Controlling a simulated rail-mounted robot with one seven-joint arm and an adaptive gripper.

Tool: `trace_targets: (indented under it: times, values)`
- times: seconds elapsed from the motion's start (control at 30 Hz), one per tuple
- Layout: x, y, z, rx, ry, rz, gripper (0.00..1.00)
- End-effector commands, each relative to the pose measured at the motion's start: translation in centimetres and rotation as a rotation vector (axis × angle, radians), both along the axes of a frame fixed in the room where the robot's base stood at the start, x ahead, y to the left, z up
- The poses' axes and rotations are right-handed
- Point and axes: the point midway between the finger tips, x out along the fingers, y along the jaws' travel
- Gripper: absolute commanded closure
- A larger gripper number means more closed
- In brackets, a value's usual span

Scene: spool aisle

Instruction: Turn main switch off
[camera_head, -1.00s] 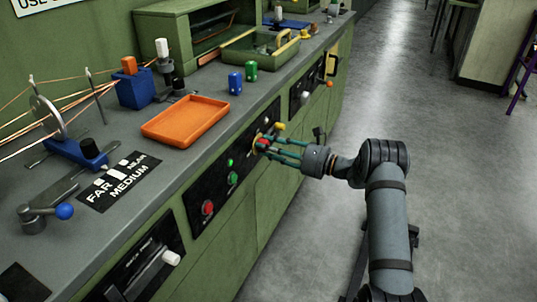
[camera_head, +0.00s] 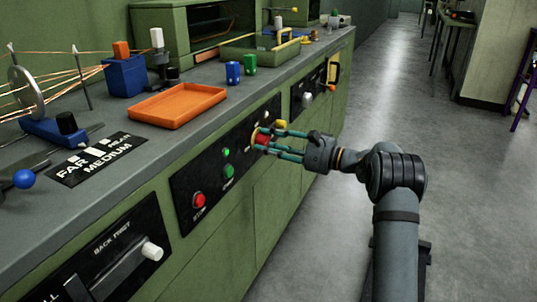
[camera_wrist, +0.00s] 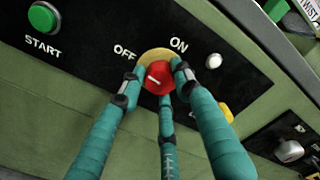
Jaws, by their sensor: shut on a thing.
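The main switch is a red rotary knob (camera_wrist: 158,77) on a yellow disc (camera_wrist: 151,54), set in a black panel on the bench front. OFF is printed to its upper left and ON to its upper right. A short white mark on the knob slants toward the upper left, roughly to the OFF side. My gripper (camera_wrist: 155,84) is closed around the knob with its teal fingers, which hide its sides. In the head view my gripper (camera_head: 270,142) reaches the red knob (camera_head: 261,138) from the right.
A green START button (camera_wrist: 43,17) and a white lamp (camera_wrist: 213,61) flank the switch. A red stop button (camera_head: 198,200) is lower left on the panel. An orange tray (camera_head: 178,106) lies on the bench above. Floor to the right is clear.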

Motion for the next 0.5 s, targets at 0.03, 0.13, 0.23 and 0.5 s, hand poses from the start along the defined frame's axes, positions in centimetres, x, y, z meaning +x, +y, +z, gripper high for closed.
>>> trace_targets:
  times: [0.03,0.13,0.23,0.5]
  values:
    - [-0.03,0.02,-0.34,-0.007,-0.021,0.001,0.94]
    - [-0.04,0.04,-0.2,-0.021,-0.053,0.001,0.94]
    - [-0.04,0.05,-0.13,-0.03,-0.073,0.002,0.94]
    - [-0.06,0.08,0.01,-0.038,-0.089,0.002,0.94]
